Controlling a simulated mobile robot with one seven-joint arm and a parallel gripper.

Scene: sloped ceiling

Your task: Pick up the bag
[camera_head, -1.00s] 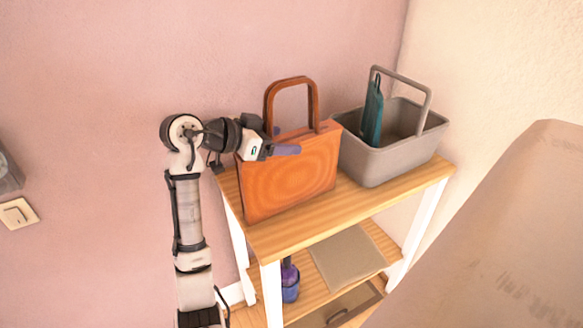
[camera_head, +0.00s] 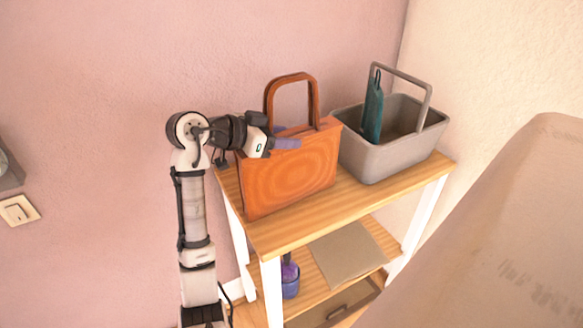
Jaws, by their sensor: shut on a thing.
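An orange bag (camera_head: 290,178) with a tall loop handle stands upright on the top of a wooden shelf unit (camera_head: 290,228). My gripper (camera_head: 284,138) is at the bag's upper edge, reaching in from the left. One purple finger lies across the front face, and the other shows behind it near the base of the handle. The gripper is shut on the bag. The bag's bottom looks at the level of the shelf top; I cannot tell whether it is touching or slightly raised.
A grey basket (camera_head: 385,160) with a raised handle stands just right of the bag, with a teal item (camera_head: 373,108) in it. A large beige surface (camera_head: 490,240) fills the right foreground.

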